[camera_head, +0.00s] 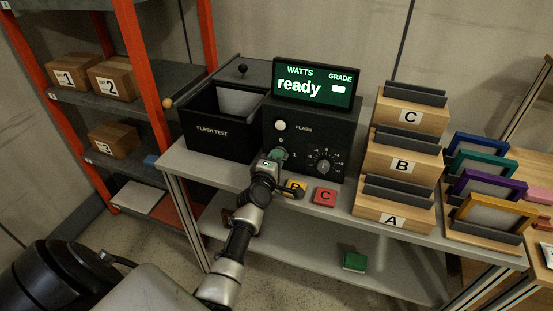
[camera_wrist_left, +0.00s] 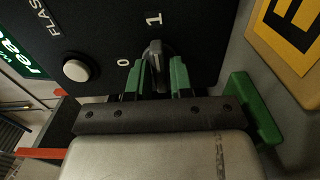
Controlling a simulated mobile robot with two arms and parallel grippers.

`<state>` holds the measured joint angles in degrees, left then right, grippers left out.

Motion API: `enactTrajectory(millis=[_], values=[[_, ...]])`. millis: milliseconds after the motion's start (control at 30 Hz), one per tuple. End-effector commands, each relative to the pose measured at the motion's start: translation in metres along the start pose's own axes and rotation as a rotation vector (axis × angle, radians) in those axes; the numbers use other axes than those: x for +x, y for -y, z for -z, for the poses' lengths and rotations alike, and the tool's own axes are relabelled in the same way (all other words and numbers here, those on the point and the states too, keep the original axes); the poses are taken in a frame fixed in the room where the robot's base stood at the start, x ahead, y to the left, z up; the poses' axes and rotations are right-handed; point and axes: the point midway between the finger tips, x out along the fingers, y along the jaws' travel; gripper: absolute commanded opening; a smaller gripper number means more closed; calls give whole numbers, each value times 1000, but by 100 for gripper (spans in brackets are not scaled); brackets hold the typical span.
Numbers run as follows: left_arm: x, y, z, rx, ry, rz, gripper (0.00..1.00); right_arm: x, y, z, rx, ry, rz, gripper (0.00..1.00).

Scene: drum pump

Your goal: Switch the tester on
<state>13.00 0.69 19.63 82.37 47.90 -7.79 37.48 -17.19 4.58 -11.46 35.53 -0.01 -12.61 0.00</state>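The tester (camera_head: 310,135) is a black box on the grey bench, with a lit display (camera_head: 317,83) reading "ready" in green and white. Its rotary switch (camera_wrist_left: 155,66) has the marks 0 and 1 beside it. The switch's grip points toward the 1. My left gripper (camera_head: 278,154) is at the front of the tester. In the left wrist view its green-padded fingers (camera_wrist_left: 155,80) sit close on both sides of the switch grip, apparently shut on it. My right gripper is not in view.
A white button (camera_head: 280,126) and a dial (camera_head: 324,165) are on the same panel. Yellow and red tiles, the red one marked C (camera_head: 325,196), lie before the tester. An open black bin (camera_head: 220,125) stands left; wooden stepped stands (camera_head: 402,165) stand right.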

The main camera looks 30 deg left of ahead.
Motion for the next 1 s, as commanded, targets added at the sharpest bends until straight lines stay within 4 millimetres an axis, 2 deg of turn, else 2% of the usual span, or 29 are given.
enactTrajectory(millis=[33,100,467,567,900,1000], values=[[0,0,0,-1,0,0,29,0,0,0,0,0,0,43],[0,0,0,-2,0,1,39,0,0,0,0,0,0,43],[-6,1,0,-5,0,2,39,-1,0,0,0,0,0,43],[-20,1,0,-5,0,2,39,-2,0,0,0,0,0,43],[-86,1,0,-4,0,2,39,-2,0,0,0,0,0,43],[-98,2,0,-3,0,2,39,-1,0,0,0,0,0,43]])
